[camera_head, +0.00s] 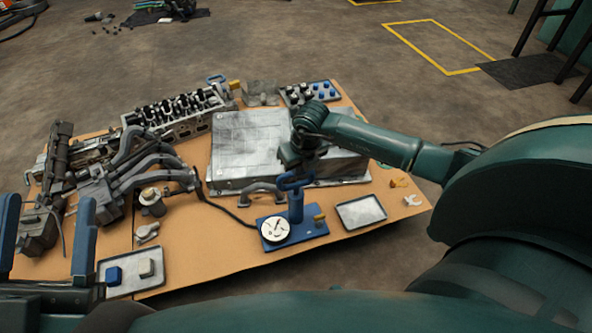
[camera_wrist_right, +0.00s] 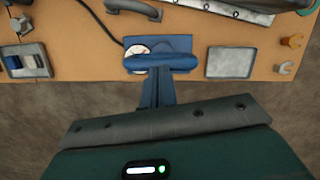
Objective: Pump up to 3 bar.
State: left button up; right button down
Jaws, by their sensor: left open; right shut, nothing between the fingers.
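The blue hand pump (camera_head: 296,208) stands upright on a blue base plate (camera_head: 312,230) near the table's front edge. Its blue handle (camera_head: 295,182) is on top; it also shows in the right wrist view (camera_wrist_right: 180,62). A round white gauge (camera_head: 275,230) with dark marks sits on the plate's left; its reading is too small to tell. My right gripper (camera_head: 293,166) is shut and empty, pointing down at the handle. In the right wrist view its fingers (camera_wrist_right: 155,74) overlap the handle; I cannot tell whether they touch. My left gripper (camera_head: 48,200) is open and empty at the lower left.
A black hose runs from the plate leftward. A large grey metal case (camera_head: 235,150) stands behind the pump. An empty tray (camera_head: 361,212) lies to its right. A tray with blue and grey blocks (camera_head: 120,286) is at front left. Engine parts (camera_head: 150,165) crowd the left side.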

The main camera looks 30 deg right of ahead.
notch_tip(320, 180, down, 3)
jog(key=shift+f+b, duration=0.2)
jog(key=shift+b, duration=0.2)
pick_arm(q)
jog(key=p, duration=0.3)
jog(key=shift+w+d+r, duration=0.1)
jog(key=shift+w+r, duration=0.05)
pick_arm(e)
jog(key=s, duration=0.1)
jog(key=s+r, duration=0.1)
jog(key=s, duration=0.1)
jog(key=shift+r, duration=0.1)
jog(key=p, duration=0.4)
send_near(296, 184)
jog(key=s+r, duration=0.3)
pick_arm(q)
jog(key=f+n+g+y+p, duration=0.1)
jog(key=f+y, duration=0.1)
jog(key=s+f+n+g+y+p, duration=0.1)
jog(key=f, duration=0.1)
jog(key=shift+n+y, duration=0.4)
pick_arm(e)
jog(key=v, duration=0.6)
jog(key=shift+s, duration=0.2)
